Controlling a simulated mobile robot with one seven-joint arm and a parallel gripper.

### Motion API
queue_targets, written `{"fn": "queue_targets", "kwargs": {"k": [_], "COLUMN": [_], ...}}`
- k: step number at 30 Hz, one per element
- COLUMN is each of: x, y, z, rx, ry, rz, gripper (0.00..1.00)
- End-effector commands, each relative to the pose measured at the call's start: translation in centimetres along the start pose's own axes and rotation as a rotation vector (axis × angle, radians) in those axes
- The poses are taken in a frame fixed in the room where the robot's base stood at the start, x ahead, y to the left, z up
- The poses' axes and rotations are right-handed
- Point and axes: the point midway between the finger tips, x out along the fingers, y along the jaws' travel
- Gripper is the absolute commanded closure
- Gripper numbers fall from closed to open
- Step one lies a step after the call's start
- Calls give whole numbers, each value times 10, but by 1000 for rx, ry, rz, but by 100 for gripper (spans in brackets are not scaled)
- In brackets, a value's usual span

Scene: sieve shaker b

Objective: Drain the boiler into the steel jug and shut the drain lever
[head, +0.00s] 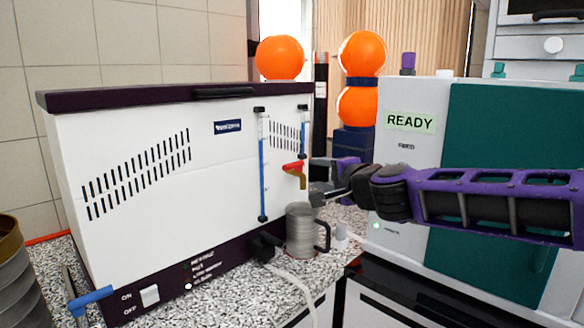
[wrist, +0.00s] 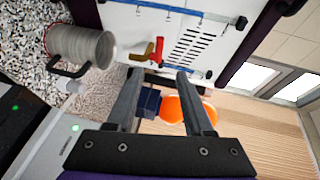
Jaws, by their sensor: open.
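The boiler (head: 150,215) is a white cabinet with a dark lid, at left in the head view. A brass tap (head: 302,180) with a red lever (head: 293,167) sticks out of its front; the red lever also shows in the wrist view (wrist: 158,48). The steel jug (head: 299,232) stands upright on the counter below the tap, its black handle to the right; it shows at upper left in the wrist view (wrist: 84,45). Its inside is hidden. My gripper (head: 314,178) is open and empty, just right of the tap, its fingers (wrist: 158,74) pointing toward it without visible contact.
Upright gauge tubes with blue (head: 262,185) flank the tap. A dark plug with a pale cable (head: 285,270) lies by the jug. A white-and-teal machine (head: 410,160) stands behind my arm. A blue handle (head: 90,300) is front left.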

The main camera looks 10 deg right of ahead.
Motion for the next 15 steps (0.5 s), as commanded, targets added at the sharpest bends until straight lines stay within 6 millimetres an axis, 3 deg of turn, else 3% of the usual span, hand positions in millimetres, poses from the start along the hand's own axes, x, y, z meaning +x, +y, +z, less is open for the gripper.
{"fn": "queue_targets", "kwargs": {"k": [15], "x": [63], "y": [1], "z": [2], "rx": [-3], "ry": [-2], "rz": [0], "gripper": [48]}}
